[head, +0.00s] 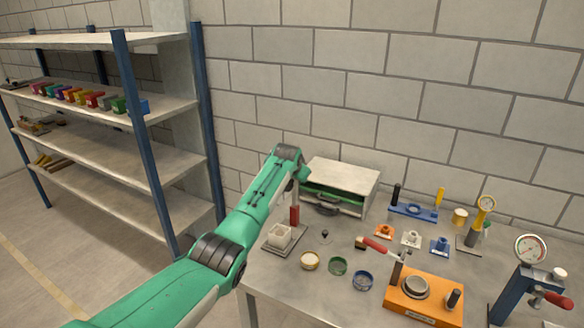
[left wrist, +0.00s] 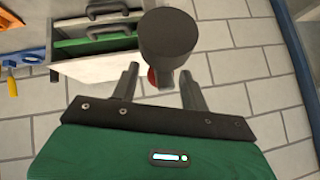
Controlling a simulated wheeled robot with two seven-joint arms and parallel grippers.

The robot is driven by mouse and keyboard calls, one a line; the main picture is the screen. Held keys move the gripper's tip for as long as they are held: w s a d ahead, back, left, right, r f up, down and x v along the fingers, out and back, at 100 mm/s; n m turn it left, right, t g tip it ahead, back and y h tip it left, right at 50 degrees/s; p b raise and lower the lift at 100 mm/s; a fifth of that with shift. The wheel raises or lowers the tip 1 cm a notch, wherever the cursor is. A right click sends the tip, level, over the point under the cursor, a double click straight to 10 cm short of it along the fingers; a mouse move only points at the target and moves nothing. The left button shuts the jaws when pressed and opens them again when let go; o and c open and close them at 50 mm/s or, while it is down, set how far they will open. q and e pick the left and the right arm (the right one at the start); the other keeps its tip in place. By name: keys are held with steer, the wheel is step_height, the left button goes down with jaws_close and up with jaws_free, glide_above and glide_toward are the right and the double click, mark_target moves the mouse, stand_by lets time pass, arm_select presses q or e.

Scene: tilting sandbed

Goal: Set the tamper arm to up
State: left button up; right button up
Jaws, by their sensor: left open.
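My left gripper (head: 298,186) is high over the left part of the bench, in front of the drawer cabinet. In the left wrist view its two fingers (left wrist: 158,84) are apart. A dark cylinder with a narrow neck shows close between them, and I cannot tell what it belongs to. A red upright (head: 294,215) stands just below the gripper, beside a white square cup (head: 280,236) on a grey plate. A red-handled lever (head: 375,245) slants beside the orange base (head: 420,307), which carries a round dark-rimmed cup. Neither part is marked as the tamper arm.
The drawer cabinet (head: 345,172) stands against the wall. Round yellow, green (head: 338,266) and blue dishes lie along the bench front. Small parts and a gauge stand (head: 515,280) fill the right side. A shelf rack (head: 100,105) stands left of the bench.

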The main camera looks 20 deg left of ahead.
arm_select(q)
steer(key=b+v, duration=0.3)
steer(key=v, duration=0.9)
